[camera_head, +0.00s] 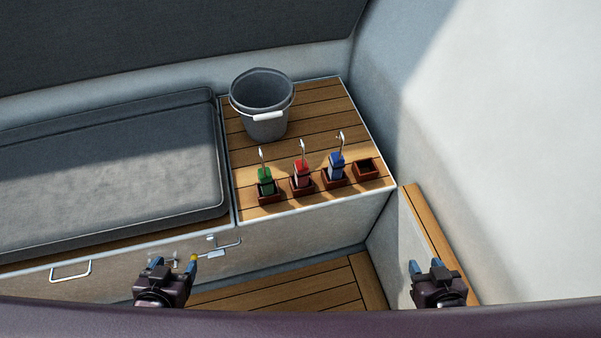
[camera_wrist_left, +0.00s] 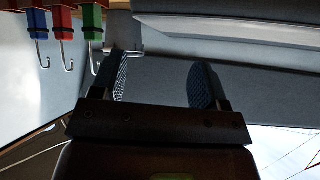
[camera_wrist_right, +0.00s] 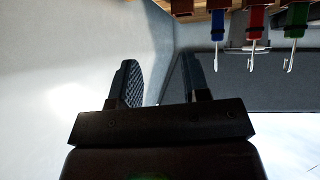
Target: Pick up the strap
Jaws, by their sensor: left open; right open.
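Three small bundles with metal hooks, which look like straps, stand upright in brown square holders on the slatted wooden top. They are a green one (camera_head: 265,179), a red one (camera_head: 301,173) and a blue one (camera_head: 336,167). I cannot tell which one is meant by the strap. They show upside down in the left wrist view, as green (camera_wrist_left: 92,18), and in the right wrist view, as blue (camera_wrist_right: 218,25). My left gripper (camera_head: 174,262) is open and empty, in front of the locker and left of the bundles. My right gripper (camera_head: 425,265) is open and empty, lower right of them.
An empty brown holder (camera_head: 367,169) stands right of the blue bundle. A grey bucket (camera_head: 262,100) with a handle stands behind the bundles. A grey cushion (camera_head: 110,175) lies to the left. A latch (camera_head: 218,251) and handle (camera_head: 70,270) stick out from the locker front. A white wall rises at right.

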